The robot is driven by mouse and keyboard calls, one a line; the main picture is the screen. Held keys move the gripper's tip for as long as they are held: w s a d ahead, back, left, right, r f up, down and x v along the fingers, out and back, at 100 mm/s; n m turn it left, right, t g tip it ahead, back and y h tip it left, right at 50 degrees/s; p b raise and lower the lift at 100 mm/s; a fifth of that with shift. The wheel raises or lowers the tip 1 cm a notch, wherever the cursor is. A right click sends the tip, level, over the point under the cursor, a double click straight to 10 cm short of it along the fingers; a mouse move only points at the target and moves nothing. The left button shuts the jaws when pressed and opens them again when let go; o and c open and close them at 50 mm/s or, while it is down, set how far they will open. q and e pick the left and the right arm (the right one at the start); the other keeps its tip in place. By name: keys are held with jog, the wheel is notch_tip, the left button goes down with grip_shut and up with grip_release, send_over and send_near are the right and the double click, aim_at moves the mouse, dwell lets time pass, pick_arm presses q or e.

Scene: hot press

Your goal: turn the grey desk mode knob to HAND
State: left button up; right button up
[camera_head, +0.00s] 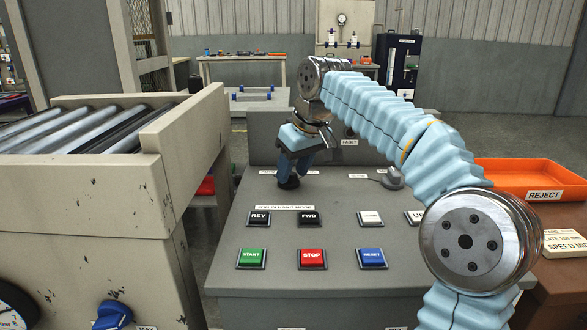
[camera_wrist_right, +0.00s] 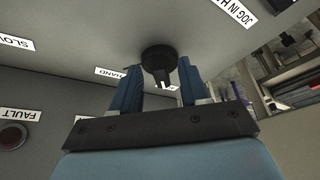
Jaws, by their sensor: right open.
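The mode knob (camera_head: 289,183) is dark, nearly black, and stands on the grey desk (camera_head: 229,281), at the left of its sloped top. In the right wrist view the knob (camera_wrist_right: 158,58) has a round base and a narrow grip with a white mark. My right gripper (camera_head: 292,168) is over the knob, fingers open. In the wrist view its blue fingers (camera_wrist_right: 160,80) stand either side of the grip, with gaps visible. The HAND label (camera_wrist_right: 118,73) lies beside the left finger, partly covered. Another label behind the right finger is mostly hidden. My left gripper is out of view.
Below the knob are REV (camera_head: 259,218) and FWD (camera_head: 308,218) buttons, then START (camera_head: 251,258), STOP (camera_head: 312,258) and RESET (camera_head: 371,258). A grey knob (camera_head: 392,179) stands right, partly behind my arm. A roller conveyor (camera_head: 110,190) is at left, an orange REJECT tray (camera_head: 530,178) at right.

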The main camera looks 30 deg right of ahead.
jog(key=shift+w+f, duration=0.1)
jog(key=shift+f, duration=0.1)
jog(key=shift+c, duration=0.2)
grip_shut()
